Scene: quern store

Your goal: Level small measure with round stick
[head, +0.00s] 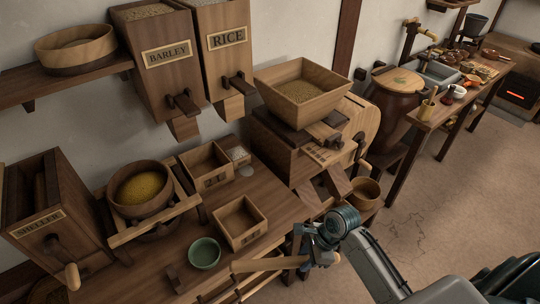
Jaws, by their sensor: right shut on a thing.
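My right gripper (305,262) is shut on a pale round wooden stick (258,265) at the front edge of the bench. The stick points to the left, below and in front of the small measure. The small measure (258,236) is a square open wooden box with a label on its front. Its inside looks bare wood, though I cannot tell this for sure. A larger labelled square measure (213,181) stands behind it to the left. The stick and the small measure look apart. My left gripper is out of view.
A green bowl (204,253) stands left of the small measure. A sieve of yellow grain (139,187) sits on a frame at left, by the sheller (41,217). A mill with a grain hopper (301,92) stands behind. A small white heap (238,154) lies near the larger measure.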

